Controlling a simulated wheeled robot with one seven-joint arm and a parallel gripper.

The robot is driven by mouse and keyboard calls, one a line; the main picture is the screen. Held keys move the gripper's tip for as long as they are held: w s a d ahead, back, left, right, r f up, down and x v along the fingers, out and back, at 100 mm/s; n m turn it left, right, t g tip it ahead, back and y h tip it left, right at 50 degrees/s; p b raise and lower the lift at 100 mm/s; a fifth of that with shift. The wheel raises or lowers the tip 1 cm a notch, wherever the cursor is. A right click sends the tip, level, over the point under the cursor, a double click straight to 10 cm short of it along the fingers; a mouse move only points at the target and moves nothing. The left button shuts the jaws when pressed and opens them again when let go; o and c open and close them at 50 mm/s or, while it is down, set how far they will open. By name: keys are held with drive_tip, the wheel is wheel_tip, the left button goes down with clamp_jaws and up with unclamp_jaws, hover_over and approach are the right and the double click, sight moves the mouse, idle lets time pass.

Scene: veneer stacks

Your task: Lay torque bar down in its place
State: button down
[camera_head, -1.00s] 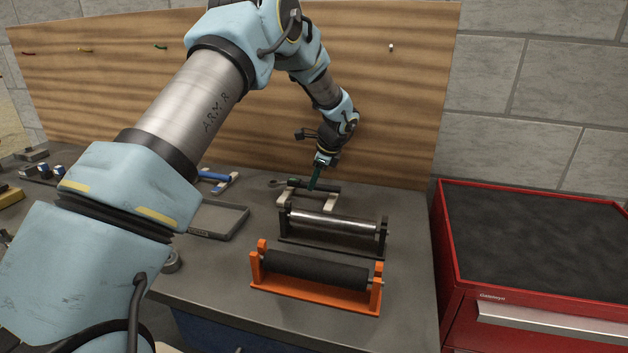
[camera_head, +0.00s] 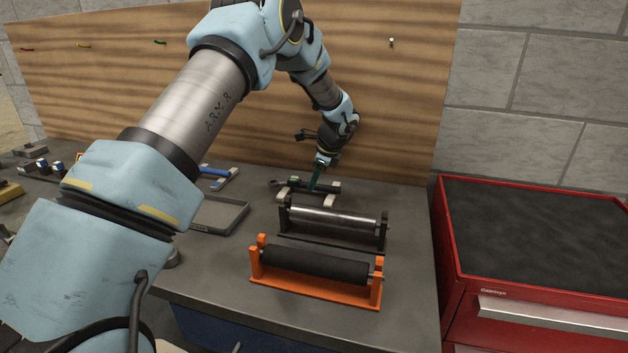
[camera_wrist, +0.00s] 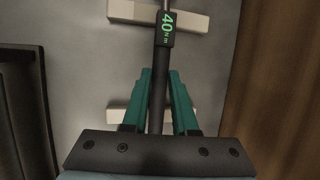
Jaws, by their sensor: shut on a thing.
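The torque bar (camera_head: 328,187) is a thin dark bar with a spanner-like head at its left end in the head view. In the wrist view a dark sleeve on the bar (camera_wrist: 165,30) shows "40 Nm" in green. My gripper (camera_head: 313,187) points down with its green fingers on either side of the bar, shut on it; the fingers also show in the wrist view (camera_wrist: 159,78). Two pale rest blocks, one (camera_head: 331,200) nearer and one (camera_wrist: 190,22) at the top of the wrist view, lie across the bar's line. I cannot tell whether the bar touches them.
A dark roller in an orange stand (camera_head: 310,288) and a steel roller in a black stand (camera_head: 330,240) stand in front of the rests. A grey tray (camera_head: 218,228) lies to the left. A wooden board (camera_head: 400,110) rises behind; a red cabinet (camera_head: 450,290) stands right.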

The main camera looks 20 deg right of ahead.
drive_tip(key=c, duration=0.6)
unclamp_jaws()
drive_tip(key=b+v, duration=0.3)
drive_tip(key=v, duration=0.7)
drive_tip(key=shift+s+r, duration=0.15)
drive_tip(key=shift+r, duration=0.2)
drive_tip(key=s+a+n+g, duration=0.2)
drive_tip(key=a+n, duration=0.8)
drive_tip(key=a, duration=1.3)
drive_tip(key=s+a+f+n, duration=0.1)
drive_tip(key=s+a+n, duration=0.4)
drive_tip(key=a, duration=0.1)
drive_tip(key=s+a+f+n+h, duration=0.1)
drive_tip(key=s+a+n, duration=0.3)
drive_tip(key=s+a, duration=0.1)
drive_tip(key=s+a+f+n+h, duration=0.1)
drive_tip(key=s+a+n, duration=0.4)
drive_tip(key=a, duration=0.3)
drive_tip(key=shift+s+f+n+g, duration=0.1)
drive_tip(key=shift+s+n+g, duration=0.05)
drive_tip(key=shift+n+g, duration=0.15)
